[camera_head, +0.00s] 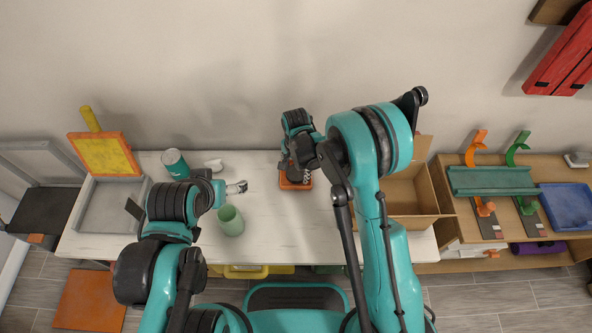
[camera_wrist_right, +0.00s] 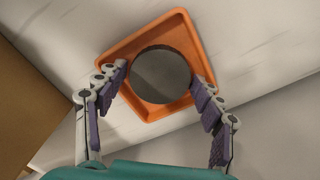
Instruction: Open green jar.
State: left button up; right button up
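The green jar (camera_head: 230,222) stands on the white table and shows what looks like an open, darker inside. My left gripper (camera_head: 238,187) is just behind the jar, apart from it and pointing right; its fingers are too small to read. My right gripper (camera_head: 301,176) is over the orange tray (camera_head: 304,185), largely hidden by my arm. In the right wrist view, a round dark grey disc (camera_wrist_right: 161,76), perhaps a lid, lies over the orange tray (camera_wrist_right: 117,62). The fingertips of the right gripper (camera_wrist_right: 160,74) are on both sides of the disc, very close; whether they press on it is unclear.
A teal can (camera_head: 176,164) and a small white item (camera_head: 214,165) stand behind my left arm. A grey tray (camera_head: 104,208) is at the table's left end. A cardboard box (camera_head: 428,197) is on the right. Bare table lies between the jar and orange tray.

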aim_at(296, 172)
jog(key=shift+r, duration=0.25)
notch_tip(296, 172, up, 11)
jog(key=p, duration=0.4)
jog(key=s+d+r+n+t, duration=0.2)
jog(key=s+d+r, duration=0.1)
jog(key=d+r, duration=0.3)
jog(key=s+d+r+n+t, duration=0.1)
jog(key=s+d+r, duration=0.25)
jog(key=r, duration=0.45)
jog(key=s+d+r+n+t, duration=0.1)
jog(key=s+d+n+t, duration=0.1)
jog(key=s+d, duration=0.2)
jog(key=s+d+r+n+t, duration=0.2)
jog(key=s+d+n, duration=0.1)
jog(key=s, duration=0.5)
jog(key=shift+s+d, duration=0.35)
jog(key=shift+d, duration=0.4)
